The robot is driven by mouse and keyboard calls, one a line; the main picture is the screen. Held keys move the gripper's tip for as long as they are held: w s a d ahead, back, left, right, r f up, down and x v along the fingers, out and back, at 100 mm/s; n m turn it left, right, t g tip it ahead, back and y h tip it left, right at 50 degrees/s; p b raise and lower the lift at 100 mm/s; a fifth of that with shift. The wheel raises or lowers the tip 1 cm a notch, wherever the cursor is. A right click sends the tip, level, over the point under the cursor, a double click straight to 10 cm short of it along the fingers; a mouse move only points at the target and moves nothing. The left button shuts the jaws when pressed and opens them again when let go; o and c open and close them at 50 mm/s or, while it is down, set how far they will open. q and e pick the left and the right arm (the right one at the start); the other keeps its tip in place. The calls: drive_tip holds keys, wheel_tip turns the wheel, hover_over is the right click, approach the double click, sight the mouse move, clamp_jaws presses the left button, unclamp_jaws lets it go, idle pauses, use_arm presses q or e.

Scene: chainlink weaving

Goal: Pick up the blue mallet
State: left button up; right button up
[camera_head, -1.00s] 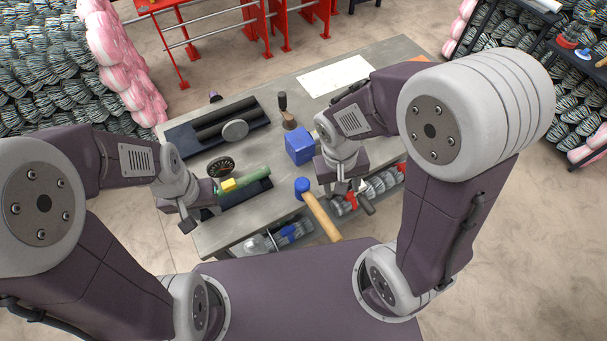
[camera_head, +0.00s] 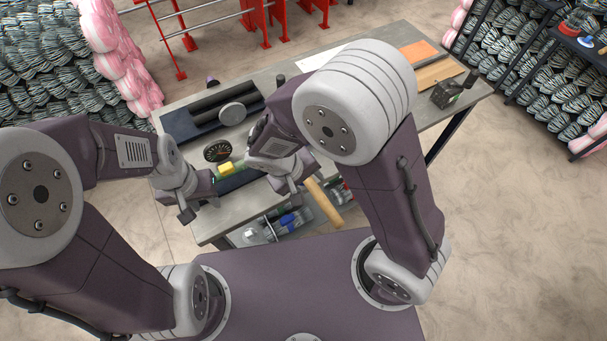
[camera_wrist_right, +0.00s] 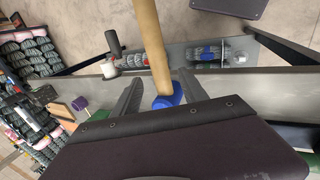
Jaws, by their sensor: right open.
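The blue mallet has a blue head (camera_wrist_right: 168,97) and a long wooden handle (camera_wrist_right: 150,40). In the right wrist view the head lies between the fingers of my open right gripper (camera_wrist_right: 158,90), with the handle running away upward. I cannot tell if the fingers touch it. In the head view my right gripper (camera_head: 294,192) and arm hide the blue head, and only part of the handle (camera_head: 324,202) shows, jutting past the table's front edge. My left gripper (camera_head: 200,209) hangs at the front left of the table, fingers apart, with nothing seen between them.
The grey table (camera_head: 210,226) carries a dark tray with rollers (camera_head: 212,112) at the back left and a yellow block (camera_head: 226,168) near my grippers. A lower shelf holds blue-banded bundles (camera_head: 290,220). A dark box (camera_head: 446,94) stands at the right end.

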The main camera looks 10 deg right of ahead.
sight(312, 187)
drive_tip(key=x, duration=0.4)
drive_tip(key=shift+f, duration=0.4)
drive_tip(key=shift+w+d+f, duration=0.15)
drive_tip(key=shift+f, duration=0.05)
clamp_jaws()
drive_tip(key=shift+r, duration=0.1)
idle(0.8)
